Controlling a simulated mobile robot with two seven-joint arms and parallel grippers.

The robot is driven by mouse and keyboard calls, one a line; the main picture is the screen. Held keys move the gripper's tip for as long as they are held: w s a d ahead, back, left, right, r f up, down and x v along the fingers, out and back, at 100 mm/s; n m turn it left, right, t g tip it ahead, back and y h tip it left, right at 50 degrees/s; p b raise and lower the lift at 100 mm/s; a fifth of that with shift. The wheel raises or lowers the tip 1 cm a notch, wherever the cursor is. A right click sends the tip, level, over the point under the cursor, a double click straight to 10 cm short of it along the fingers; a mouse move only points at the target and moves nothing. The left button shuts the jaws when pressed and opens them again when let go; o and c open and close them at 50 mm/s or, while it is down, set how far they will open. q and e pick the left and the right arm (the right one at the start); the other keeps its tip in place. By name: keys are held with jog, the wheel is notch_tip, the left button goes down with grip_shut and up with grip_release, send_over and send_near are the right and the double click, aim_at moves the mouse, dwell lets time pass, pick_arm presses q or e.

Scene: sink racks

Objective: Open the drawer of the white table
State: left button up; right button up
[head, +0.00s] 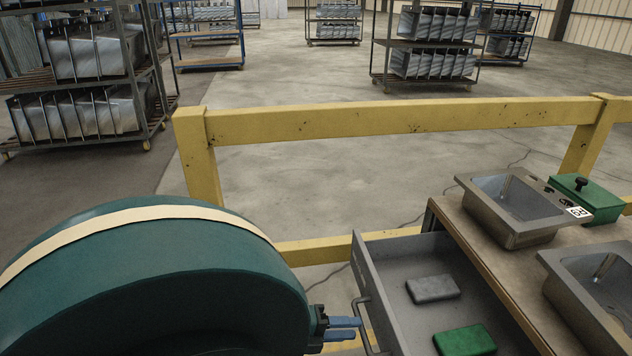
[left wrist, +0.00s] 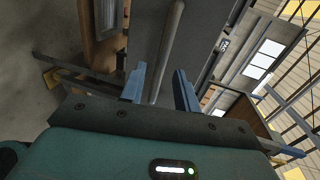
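The table (head: 493,263) has a brown top and a grey drawer (head: 362,268) that stands well out to the left, its inside showing. A grey block (head: 433,289) and a green block (head: 464,341) lie in the drawer. A bar handle (head: 366,325) is on its front, and the bar also shows in the left wrist view (left wrist: 172,40). My left gripper (head: 358,328) has its blue fingertips at the handle. In the left wrist view its fingers (left wrist: 160,85) are apart, with the bar lined up between them and gaps beside it. My right gripper is out of view.
Metal sinks (head: 512,205) and a green box (head: 583,198) with a black knob stand on the tabletop. A yellow rail (head: 400,118) runs behind the table. Racks of metal parts (head: 85,85) stand beyond it. The floor between is mostly clear.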

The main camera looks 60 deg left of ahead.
pick_arm(q)
jog(key=v, duration=0.9)
jog(key=shift+s+a, duration=0.1)
jog(key=shift+s, duration=0.05)
